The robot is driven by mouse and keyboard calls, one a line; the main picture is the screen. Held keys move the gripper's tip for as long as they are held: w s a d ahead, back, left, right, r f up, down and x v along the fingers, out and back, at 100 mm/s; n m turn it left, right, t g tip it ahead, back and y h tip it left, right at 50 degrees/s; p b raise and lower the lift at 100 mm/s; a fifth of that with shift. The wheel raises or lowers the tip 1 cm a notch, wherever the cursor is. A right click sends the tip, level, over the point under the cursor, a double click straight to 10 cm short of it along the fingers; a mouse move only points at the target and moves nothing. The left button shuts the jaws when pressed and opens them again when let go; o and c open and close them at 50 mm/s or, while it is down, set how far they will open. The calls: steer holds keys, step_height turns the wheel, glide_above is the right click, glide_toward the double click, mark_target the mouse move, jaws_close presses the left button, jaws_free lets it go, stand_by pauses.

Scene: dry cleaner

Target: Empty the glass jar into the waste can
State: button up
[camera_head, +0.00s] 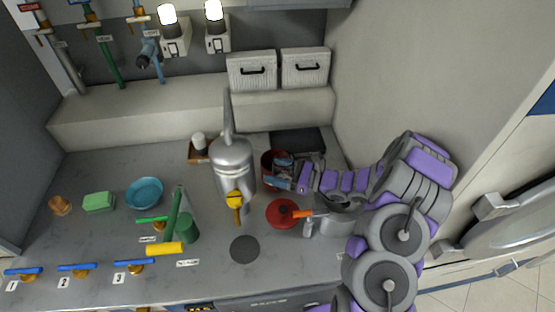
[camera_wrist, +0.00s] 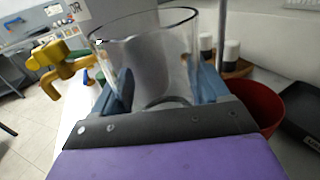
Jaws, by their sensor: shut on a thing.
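My gripper (camera_head: 283,173) is shut on the clear glass jar (camera_wrist: 145,55), with its blue fingers on either side of the jar's lower part in the wrist view. The jar's open rim faces up in that view, and I see no clear contents in it. The dark red open can, which looks like the waste can (camera_head: 267,172), stands beside and partly behind my gripper in the head view. In the wrist view the red can (camera_wrist: 257,104) is just right of the fingers, apart from the jar. The can's inside is mostly hidden.
A tall metal tank (camera_head: 232,165) with a yellow tap (camera_head: 235,200) stands close left of my gripper. A black tray (camera_head: 298,141) and a wooden tray with small containers (camera_head: 198,157) lie behind. The counter's front middle is fairly clear.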

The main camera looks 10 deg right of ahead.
steer(key=shift+r, duration=0.1)
steer(key=shift+w+a+f+m+g+h+p, duration=0.35)
steer(key=shift+m+p, duration=0.25)
steer(key=shift+p, duration=0.65)
steer(key=f+m+p, duration=0.2)
steer(key=shift+w+d+f+g+h+p, duration=0.2)
steer(key=shift+w+g+h+p, duration=0.05)
steer(key=shift+w+h+p, duration=0.15)
steer(key=shift+w+f+m+g+h+p, duration=0.1)
steer(key=shift+w+m+g+h+p, duration=0.15)
steer(key=shift+m+g+p, duration=0.85)
steer(key=shift+w+f+m+g+h+p, duration=0.1)
steer(key=shift+w+m+g+h+p, duration=0.3)
steer(key=shift+m+p, duration=1.3)
steer(key=shift+f+m+g+h+p, duration=0.15)
steer(key=shift+m+g+p, duration=0.7)
steer(key=shift+p, duration=1.05)
steer(key=shift+w+r, duration=0.25)
steer(key=shift+w, duration=0.1)
steer(key=shift+w+r+m+g, duration=0.1)
steer(key=shift+w+m+g, duration=0.05)
steer(key=shift+m+g, duration=0.1)
